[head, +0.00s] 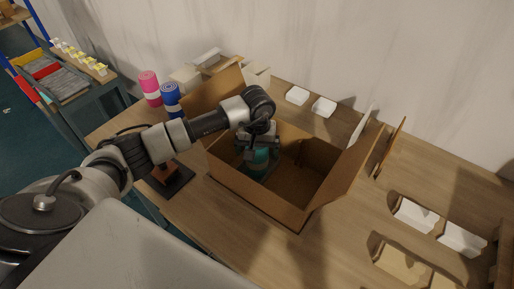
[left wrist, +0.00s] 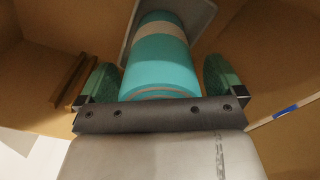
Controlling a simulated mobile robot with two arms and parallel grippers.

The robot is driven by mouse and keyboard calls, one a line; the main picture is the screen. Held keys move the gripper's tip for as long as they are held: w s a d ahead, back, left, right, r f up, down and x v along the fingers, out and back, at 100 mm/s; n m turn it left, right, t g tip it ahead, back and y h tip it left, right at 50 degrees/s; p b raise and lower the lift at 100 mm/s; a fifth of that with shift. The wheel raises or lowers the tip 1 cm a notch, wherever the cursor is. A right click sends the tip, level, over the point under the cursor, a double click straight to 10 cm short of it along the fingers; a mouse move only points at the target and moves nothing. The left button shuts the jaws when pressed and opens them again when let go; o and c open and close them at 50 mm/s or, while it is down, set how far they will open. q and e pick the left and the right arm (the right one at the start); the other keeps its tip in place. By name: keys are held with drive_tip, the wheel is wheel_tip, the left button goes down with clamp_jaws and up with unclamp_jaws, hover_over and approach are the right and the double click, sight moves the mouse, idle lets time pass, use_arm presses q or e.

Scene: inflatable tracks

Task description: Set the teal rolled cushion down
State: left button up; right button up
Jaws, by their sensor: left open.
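The teal rolled cushion (left wrist: 160,62) has a pale band and stands inside the open cardboard box (head: 259,200), near its left side. In the head view only part of the cushion (head: 258,165) shows below my left gripper (head: 257,148). In the left wrist view my left gripper (left wrist: 162,82) is open, with one green-padded finger on each side of the cushion and narrow gaps between. My right gripper is not in view.
The box flaps stand open around my arm. A pink roll (head: 149,87) and a blue roll (head: 171,98) stand left of the box. White trays (head: 323,107) lie behind it, and more (head: 416,215) at the right. The box's right half looks empty.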

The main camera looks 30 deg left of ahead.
use_arm(q)
wheel_tip(320, 180, up, 12)
drive_tip(key=b, duration=0.3)
drive_tip(key=shift+f, duration=0.25)
drive_tip(key=shift+r, duration=0.4)
